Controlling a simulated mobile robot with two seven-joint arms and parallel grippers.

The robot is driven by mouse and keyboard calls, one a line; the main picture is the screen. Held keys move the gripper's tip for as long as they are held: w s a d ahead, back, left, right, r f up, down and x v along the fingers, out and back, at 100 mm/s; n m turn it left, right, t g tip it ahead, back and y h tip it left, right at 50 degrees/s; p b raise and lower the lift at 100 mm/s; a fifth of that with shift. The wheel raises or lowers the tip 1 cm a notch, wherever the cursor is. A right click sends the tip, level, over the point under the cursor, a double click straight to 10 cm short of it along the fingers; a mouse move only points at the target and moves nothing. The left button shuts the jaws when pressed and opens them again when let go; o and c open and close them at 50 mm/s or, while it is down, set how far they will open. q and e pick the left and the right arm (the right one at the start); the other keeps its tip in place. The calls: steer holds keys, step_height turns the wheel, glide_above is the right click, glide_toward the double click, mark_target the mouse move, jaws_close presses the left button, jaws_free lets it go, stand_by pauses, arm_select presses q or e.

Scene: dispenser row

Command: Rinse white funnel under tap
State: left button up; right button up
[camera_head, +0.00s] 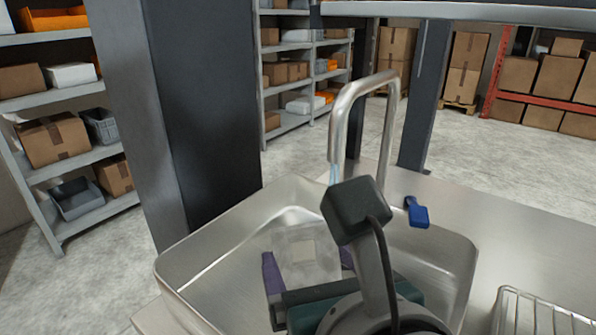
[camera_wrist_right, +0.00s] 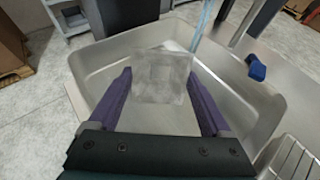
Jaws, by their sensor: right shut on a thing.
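A pale, see-through, square-sided thing (camera_head: 295,247) is between the purple fingers of my right gripper (camera_head: 307,257), over the sink. It looks clear and boxy; I cannot make out a funnel shape. My right gripper is shut on it, and it also shows in the right wrist view (camera_wrist_right: 163,90). The bent metal tap (camera_head: 340,112) stands at the sink's back edge. A thin pale blue stream (camera_head: 333,173) comes from its spout. In the right wrist view the stream (camera_wrist_right: 204,22) runs down to the thing's far right edge; I cannot tell whether it touches. My left gripper is not in view.
The steel sink (camera_head: 215,245) has raised walls around the held thing. A blue tool (camera_head: 417,213) lies on the counter right of the tap. A wire rack (camera_head: 540,312) is at the lower right. A dark post (camera_head: 195,110) stands behind the sink at left.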

steer(key=w+d, duration=0.3)
steer(key=w, duration=0.2)
steer(key=shift+d+f, duration=0.2)
steer(key=shift+d, duration=0.05)
steer(key=shift+s, duration=0.1)
stand_by(0.5)
stand_by(0.8)
stand_by(0.8)
stand_by(1.0)
